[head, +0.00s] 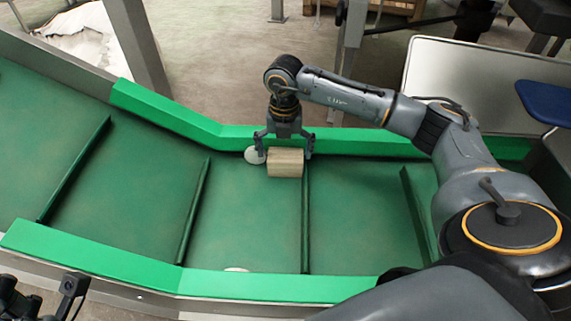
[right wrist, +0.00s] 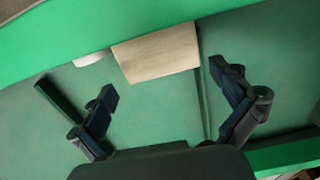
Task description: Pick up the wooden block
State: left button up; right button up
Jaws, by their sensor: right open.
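The wooden block (head: 285,163) is pale and lies on the green conveyor belt near its far green side wall. It also shows in the right wrist view (right wrist: 157,55), beyond the fingertips. My right gripper (head: 284,153) is open and points down at the block, with one finger on either side of it in the head view. In the right wrist view the gap between its fingers (right wrist: 162,82) is empty. Whether either finger touches the block cannot be told. Part of my left gripper (head: 46,294) shows at the lower left corner, cut off by the frame.
A white round object (head: 254,156) lies just left of the block, near the left finger. Another white piece (head: 237,269) shows by the near green wall (head: 250,285). Raised cleats (head: 193,210) cross the belt, one (head: 305,220) close right of the block.

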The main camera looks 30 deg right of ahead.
aim_at(285, 160)
notch_tip(285, 160, down, 4)
jog(key=shift+d+f+b, duration=0.1)
jog(key=shift+d+b, duration=0.05)
jog(key=shift+b, duration=0.6)
jog(key=shift+r, duration=0.2)
jog(key=c, duration=1)
